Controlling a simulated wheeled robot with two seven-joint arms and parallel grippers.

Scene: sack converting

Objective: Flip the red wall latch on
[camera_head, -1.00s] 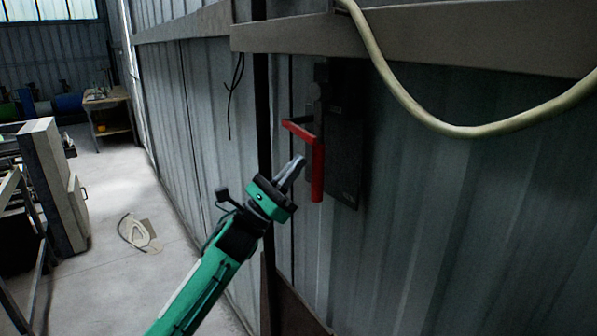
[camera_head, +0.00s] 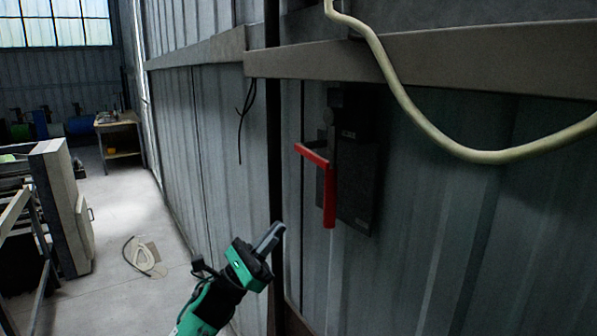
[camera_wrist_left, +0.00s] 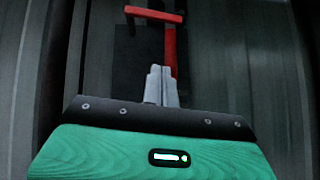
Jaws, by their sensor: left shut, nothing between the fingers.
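The red latch (camera_head: 329,195) is an L-shaped handle on a dark box (camera_head: 358,185) fixed to the corrugated metal wall. Its short arm runs toward the upper left and its long grip hangs down. My left gripper (camera_head: 277,229) is shut and empty, below and to the left of the latch, apart from it. In the left wrist view the latch (camera_wrist_left: 170,52) shows beyond the closed fingertips (camera_wrist_left: 160,71), at the top of the picture. My right gripper is not in view.
A pale hose (camera_head: 440,140) droops across the wall at upper right, above the box. A horizontal beam (camera_head: 480,58) crosses the wall above the latch. A thin black cable (camera_head: 240,125) hangs to the left. Open floor (camera_head: 125,215) lies at left.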

